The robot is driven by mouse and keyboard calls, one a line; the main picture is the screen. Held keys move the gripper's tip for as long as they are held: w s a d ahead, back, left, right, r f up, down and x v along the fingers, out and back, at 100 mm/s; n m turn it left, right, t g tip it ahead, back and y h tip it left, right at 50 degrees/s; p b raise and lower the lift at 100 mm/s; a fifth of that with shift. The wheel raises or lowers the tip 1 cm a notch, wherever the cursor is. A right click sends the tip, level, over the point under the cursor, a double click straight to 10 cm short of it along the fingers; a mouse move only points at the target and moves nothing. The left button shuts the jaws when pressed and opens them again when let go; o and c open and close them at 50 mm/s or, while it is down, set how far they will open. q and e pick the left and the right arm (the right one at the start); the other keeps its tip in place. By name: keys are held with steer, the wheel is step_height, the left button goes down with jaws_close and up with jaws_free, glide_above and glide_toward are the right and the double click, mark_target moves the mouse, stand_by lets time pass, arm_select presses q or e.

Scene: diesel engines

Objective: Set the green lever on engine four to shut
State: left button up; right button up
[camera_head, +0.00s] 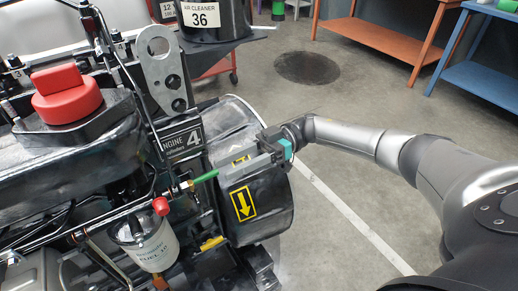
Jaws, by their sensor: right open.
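Engine four bears a black plate (183,140) marked "ENGINE 4". The green lever (204,177) sticks out to the right from a small brass-coloured fitting (186,186) below the plate, its tip slightly raised. My right gripper (230,170) reaches in from the right, in front of the dark rounded housing. Its fingers point left and are open, close to the lever's free tip. I cannot tell whether they touch it or whether the tip lies between them. My left gripper is not in view.
A yellow label with a down arrow (243,204) is on the dark housing (268,215). A red knob (160,206) sits above the fuel filter (150,246). A large red cap (66,94) and a metal lifting eye (166,72) rise behind. Floor at right is clear before the orange table (378,40).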

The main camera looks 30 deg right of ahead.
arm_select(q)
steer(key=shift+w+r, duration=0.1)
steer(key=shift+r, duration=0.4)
arm_select(e)
steer(key=d, duration=0.6)
steer(key=shift+w+d, duration=0.15)
steer(key=shift+d, duration=0.15)
